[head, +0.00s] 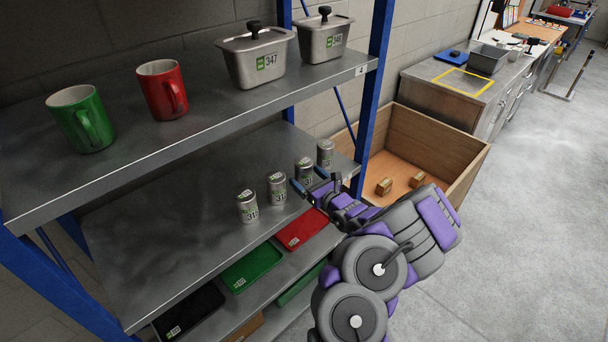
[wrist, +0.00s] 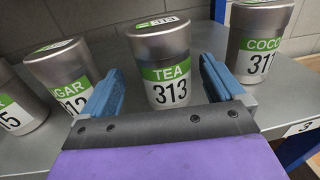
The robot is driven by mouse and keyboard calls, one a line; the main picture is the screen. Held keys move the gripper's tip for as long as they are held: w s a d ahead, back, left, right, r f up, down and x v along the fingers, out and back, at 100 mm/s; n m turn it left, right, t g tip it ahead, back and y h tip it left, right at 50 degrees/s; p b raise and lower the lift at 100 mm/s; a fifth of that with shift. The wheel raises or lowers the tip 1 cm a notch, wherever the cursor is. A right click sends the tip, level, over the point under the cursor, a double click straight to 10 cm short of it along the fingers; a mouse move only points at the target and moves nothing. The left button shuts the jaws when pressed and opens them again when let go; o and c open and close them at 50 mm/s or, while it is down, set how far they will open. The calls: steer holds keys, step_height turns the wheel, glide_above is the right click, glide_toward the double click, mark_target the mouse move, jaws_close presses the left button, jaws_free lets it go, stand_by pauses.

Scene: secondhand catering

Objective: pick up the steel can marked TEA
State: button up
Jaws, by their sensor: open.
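The steel can marked TEA (wrist: 172,72) stands upright on the shelf in the wrist view, with a green band and the number 313. In the head view it is the third can from the left (head: 304,168), partly behind my gripper (head: 317,182). In the wrist view my gripper (wrist: 160,85) is open, with one blue finger on each side of the can's lower part.
The SUGAR can (wrist: 62,75) stands to the left and the COCO-marked can (wrist: 258,42) to the right, both close to the fingers. The upper shelf (head: 200,115) holds mugs and lidded steel containers. Trays lie below; a wooden crate (head: 430,140) stands right of the rack.

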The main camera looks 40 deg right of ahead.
mark_target(299, 158)
steer(key=w, duration=0.1)
steer(key=w+b, duration=0.1)
steer(key=w, duration=0.3)
steer(key=shift+d+r, duration=0.2)
steer(key=shift+d, duration=0.2)
steer(key=c, duration=1.2)
steer(key=shift+r, duration=0.1)
steer(key=shift+r, duration=0.85)
step_height(299, 158, up, 2)
steer(key=shift+s+r+p, duration=0.1)
steer(key=shift+s+p, duration=0.05)
steer(key=shift+p, duration=0.35)
steer(key=s+a+p, duration=0.1)
steer(key=s+a, duration=0.1)
steer(key=s, duration=0.2)
steer(key=s+a+p, duration=0.1)
steer(key=s+a, duration=0.2)
steer(key=s, duration=0.2)
steer(key=s+a+r+p, duration=0.1)
steer(key=s+a, duration=0.1)
steer(key=s, duration=0.3)
steer(key=shift+a, duration=0.2)
